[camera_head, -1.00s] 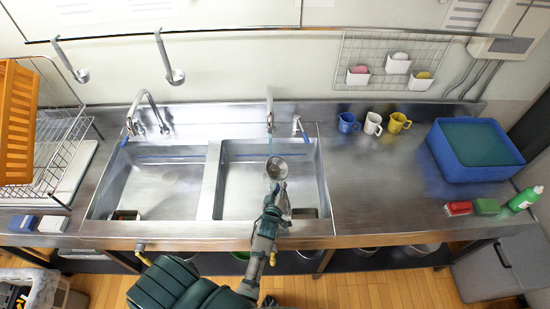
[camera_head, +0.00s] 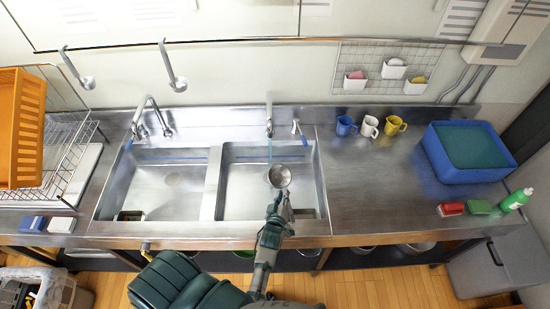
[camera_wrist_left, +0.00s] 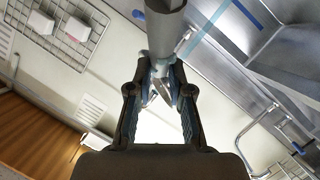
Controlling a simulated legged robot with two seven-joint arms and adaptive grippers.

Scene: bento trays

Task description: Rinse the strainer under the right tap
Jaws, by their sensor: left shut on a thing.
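The strainer (camera_head: 279,177) is a round grey metal bowl, held over the right basin (camera_head: 240,205). My left gripper (camera_head: 281,206) is shut on its handle, on the front side of the bowl. In the left wrist view the fingertips (camera_wrist_left: 161,72) close on a grey metal piece (camera_wrist_left: 165,25) that reaches up out of view. The right tap (camera_head: 269,121) stands behind the basin. A thin light-blue stream (camera_head: 270,148) falls from it, just behind the strainer; I cannot tell whether it hits the bowl. My right gripper is not in view.
A lever (camera_head: 296,127) stands right of the right tap. Three cups (camera_head: 370,126) and a blue tub (camera_head: 433,160) stand on the right counter. A wire rack (camera_head: 75,150) is at left. Two ladles hang above.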

